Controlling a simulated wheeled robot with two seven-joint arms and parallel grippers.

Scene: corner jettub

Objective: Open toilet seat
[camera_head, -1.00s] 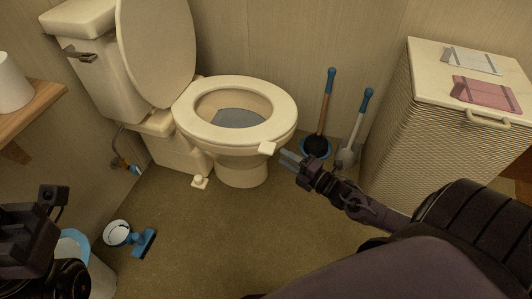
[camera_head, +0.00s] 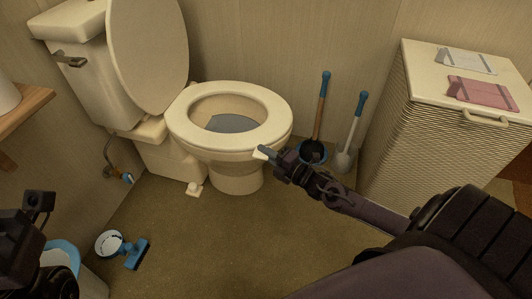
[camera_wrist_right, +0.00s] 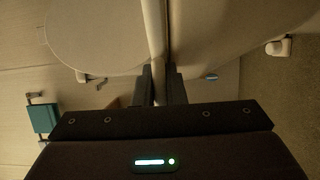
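The cream toilet (camera_head: 236,178) stands against the back wall. Its lid (camera_head: 148,45) is raised and leans on the tank. The toilet seat (camera_head: 271,114) lies down on the bowl, with a small tab (camera_head: 259,155) at its front right edge. My right gripper (camera_head: 267,153) is at this tab. In the right wrist view, the gripper (camera_wrist_right: 160,85) has one finger on each side of the pale seat edge (camera_wrist_right: 154,35), close against it, and looks shut on it. The tab is partly hidden by the fingers. My left gripper (camera_head: 30,225) shows only partly at the left edge; its fingers are unclear.
A plunger (camera_head: 321,120) and a toilet brush (camera_head: 353,130) stand right of the bowl. A hamper (camera_head: 425,150) with folded cloths on top is at the right. A wooden shelf (camera_head: 25,112), a bin (camera_head: 62,255) and a blue-white item (camera_head: 120,247) are at the left. The floor in front is clear.

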